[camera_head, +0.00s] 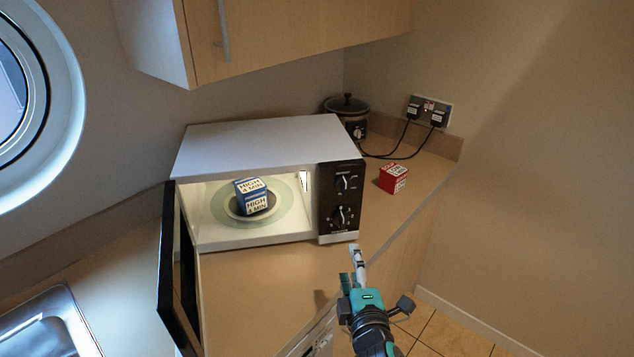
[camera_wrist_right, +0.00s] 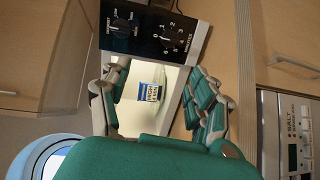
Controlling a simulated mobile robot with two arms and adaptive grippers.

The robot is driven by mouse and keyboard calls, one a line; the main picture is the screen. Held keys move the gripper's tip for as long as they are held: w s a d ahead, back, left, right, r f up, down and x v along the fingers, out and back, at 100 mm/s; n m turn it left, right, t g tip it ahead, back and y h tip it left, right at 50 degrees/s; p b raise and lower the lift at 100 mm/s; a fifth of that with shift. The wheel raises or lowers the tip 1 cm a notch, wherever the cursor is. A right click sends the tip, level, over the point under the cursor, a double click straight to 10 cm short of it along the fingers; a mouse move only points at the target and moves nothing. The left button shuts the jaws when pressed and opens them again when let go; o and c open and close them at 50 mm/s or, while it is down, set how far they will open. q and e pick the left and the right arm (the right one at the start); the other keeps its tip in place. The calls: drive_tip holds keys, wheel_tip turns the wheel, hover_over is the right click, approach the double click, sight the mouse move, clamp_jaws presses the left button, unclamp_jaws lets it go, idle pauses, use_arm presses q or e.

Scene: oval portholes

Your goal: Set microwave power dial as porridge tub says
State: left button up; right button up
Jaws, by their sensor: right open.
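The white microwave (camera_head: 262,138) stands on the counter with its door (camera_head: 168,265) swung open to the left. Its black panel carries an upper power dial (camera_head: 344,184) and a lower timer dial (camera_head: 340,217). In the right wrist view, the power dial (camera_wrist_right: 120,24) has labels including DEFROST and LOW, and the timer dial (camera_wrist_right: 166,37) has numbers. I cannot read the pointers surely. The blue and white porridge tub (camera_head: 251,196), marked HIGH 4 MIN, sits inside the lit cavity. My right gripper (camera_head: 355,268) is open, below and in front of the panel, apart from it.
A red and white box (camera_head: 393,178) stands right of the microwave. A dark-lidded cooker (camera_head: 348,112) stands behind it, with cables to a wall socket (camera_head: 430,110). A cupboard (camera_head: 290,35) hangs above. A sink (camera_head: 48,325) is at lower left. The counter before the panel is clear.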

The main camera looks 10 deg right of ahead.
wheel_tip(320, 180, up, 6)
drive_tip(key=t, duration=0.1)
drive_tip(key=p, duration=0.2)
approach(344, 191)
use_arm(q)
wheel_tip(344, 191, up, 4)
drive_tip(key=shift+a+r+p, duration=0.1)
drive_tip(key=shift+r+p, duration=0.05)
drive_tip(key=shift+p, duration=0.85)
use_arm(e)
drive_tip(key=w, duration=0.9)
drive_tip(key=shift+w+d, duration=0.3)
drive_tip(key=shift+h, duration=0.4)
drive_tip(key=c, duration=1.2)
